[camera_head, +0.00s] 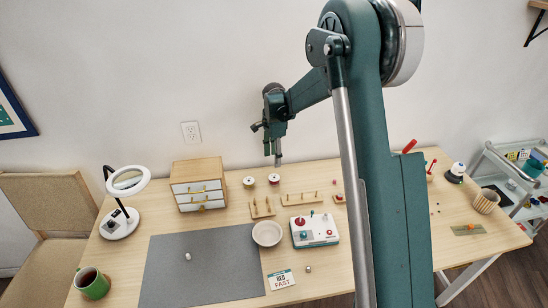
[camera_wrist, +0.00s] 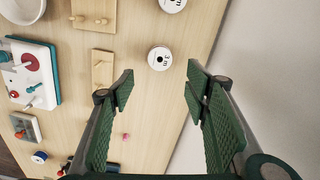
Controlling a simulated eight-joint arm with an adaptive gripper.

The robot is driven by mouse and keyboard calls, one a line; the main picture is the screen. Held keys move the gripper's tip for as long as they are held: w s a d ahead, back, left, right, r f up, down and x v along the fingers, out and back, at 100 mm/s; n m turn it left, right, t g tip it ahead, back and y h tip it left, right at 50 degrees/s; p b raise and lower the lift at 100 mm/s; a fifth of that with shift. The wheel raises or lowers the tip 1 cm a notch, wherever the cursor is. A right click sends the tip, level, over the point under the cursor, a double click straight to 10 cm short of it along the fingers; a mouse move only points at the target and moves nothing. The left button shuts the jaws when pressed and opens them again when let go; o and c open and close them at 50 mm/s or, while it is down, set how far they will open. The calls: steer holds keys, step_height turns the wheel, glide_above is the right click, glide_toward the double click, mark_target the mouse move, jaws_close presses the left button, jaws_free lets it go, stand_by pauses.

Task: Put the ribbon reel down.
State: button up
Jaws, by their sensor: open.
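Two round, white-topped reels marked with lettering stand on the table near the wall. The right reel (camera_head: 274,179) also shows in the wrist view (camera_wrist: 159,58), upright and just ahead of the gap between my fingers. The left reel (camera_head: 249,182) shows at the top edge of the wrist view (camera_wrist: 172,5). I cannot tell from the frames which one is the ribbon reel. My gripper (camera_head: 277,160) is above the table near the right reel. In the wrist view its fingers (camera_wrist: 160,88) are spread wide, with nothing between the tips.
A drawer cabinet (camera_head: 198,184) stands left of the reels. Peg boards (camera_head: 262,207) (camera_head: 300,198), a bowl (camera_head: 267,233) and a white device (camera_head: 315,230) are in front. A grey mat (camera_head: 200,277) covers the front left. The wall is close behind the reels.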

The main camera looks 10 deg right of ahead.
steer(key=s+d+r+n+t, duration=0.3)
steer(key=s+r+n, duration=0.5)
steer(key=s+r, duration=1.35)
steer(key=s+d+n+t, duration=0.2)
steer(key=s+n, duration=0.6)
steer(key=s, duration=1.9)
steer(key=shift+f+t, duration=0.4)
steer(key=shift+t, duration=0.7)
steer(key=shift+o, duration=0.3)
steer(key=shift+s, duration=0.1)
